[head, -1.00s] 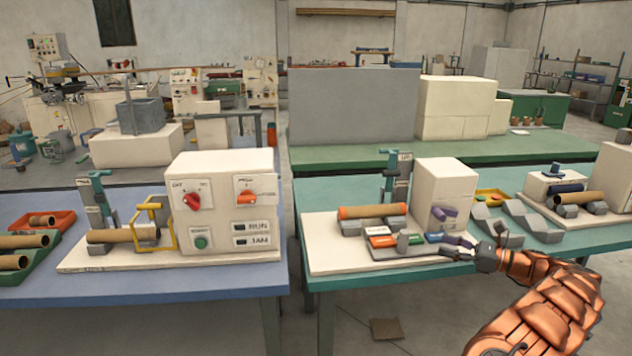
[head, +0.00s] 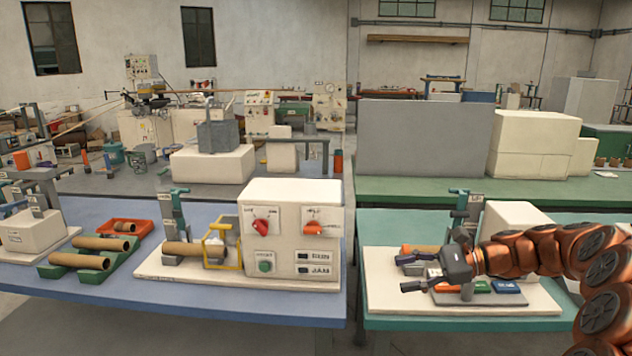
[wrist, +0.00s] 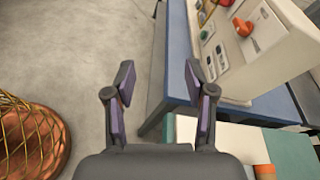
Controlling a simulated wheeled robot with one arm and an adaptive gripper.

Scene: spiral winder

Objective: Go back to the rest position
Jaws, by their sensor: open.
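My gripper (head: 404,272) shows in the head view in front of the right-hand station, pointing left, with its two fingers apart. My copper-coloured arm reaches in from the right and hides part of the green bench (head: 384,322). The white control box (head: 292,201) with a red switch, an orange knob and RUN and JAM labels stands left of my gripper, apart from it.
A cardboard tube (head: 190,249) lies at the yellow guard (head: 230,255) on the blue bench (head: 215,304). A green tray (head: 67,271) holds tubes at left. A gap separates the blue and green benches. The white station base (head: 385,309) sits below my gripper.

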